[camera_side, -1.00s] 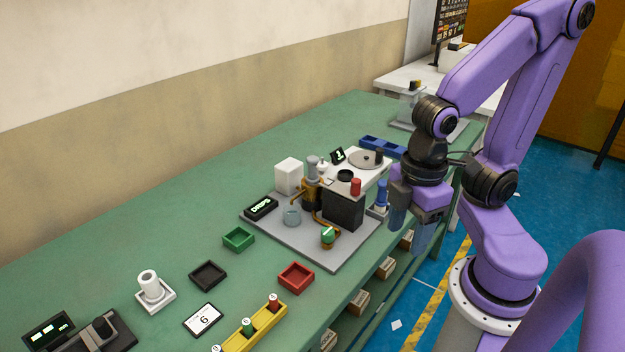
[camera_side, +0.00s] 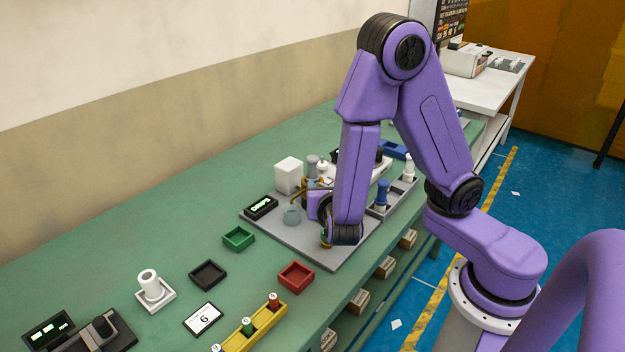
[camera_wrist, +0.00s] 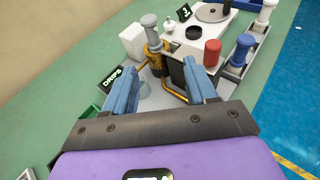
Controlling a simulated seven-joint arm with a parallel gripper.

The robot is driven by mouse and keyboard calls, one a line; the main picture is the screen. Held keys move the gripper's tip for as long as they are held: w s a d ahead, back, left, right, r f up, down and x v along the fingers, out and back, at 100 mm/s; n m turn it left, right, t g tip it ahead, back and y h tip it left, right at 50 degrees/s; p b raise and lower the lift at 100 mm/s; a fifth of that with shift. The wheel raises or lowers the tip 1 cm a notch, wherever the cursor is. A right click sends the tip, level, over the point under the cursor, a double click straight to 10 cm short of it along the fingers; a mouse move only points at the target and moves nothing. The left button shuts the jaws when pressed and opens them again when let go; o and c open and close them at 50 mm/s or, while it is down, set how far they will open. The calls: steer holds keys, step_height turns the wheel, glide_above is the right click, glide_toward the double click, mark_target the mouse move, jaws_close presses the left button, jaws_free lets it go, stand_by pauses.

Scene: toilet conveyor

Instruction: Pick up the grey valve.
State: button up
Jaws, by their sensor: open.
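The grey valve (camera_side: 312,162) is a grey cylinder with a wider top. It stands upright on a brass fitting, seen more clearly in the wrist view (camera_wrist: 149,22), where the brass body (camera_wrist: 155,58) shows below it. My gripper (camera_wrist: 159,68) is open and empty, its two blue-grey fingers spread apart. In the wrist view the valve lies beyond the fingertips, above the gap and apart from them. In the side view my forearm and wrist hide the fingers and part of the fixture.
A dark box with a red cylinder (camera_wrist: 212,52) stands close to the right finger. A white box (camera_side: 289,175) is left of the valve. A tray at right holds a blue valve (camera_side: 382,194) and a white valve (camera_side: 408,167). Green (camera_side: 238,238) and red (camera_side: 296,277) trays sit nearer.

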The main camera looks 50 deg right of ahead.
glide_toward(313, 167)
steer(key=shift+n+t, duration=0.3)
steer(key=x, duration=0.4)
steer(key=s+f+x, duration=0.1)
steer(key=x, duration=0.1)
steer(key=shift+w+d, duration=0.1)
steer(key=shift+d, duration=0.2)
steer(key=shift+w+r+x, duration=0.15)
steer(key=shift+x, duration=1.15)
steer(key=shift+w+r+x, duration=0.15)
steer(key=shift+x, duration=1.15)
steer(key=shift+a, duration=0.2)
steer(key=c, duration=1)
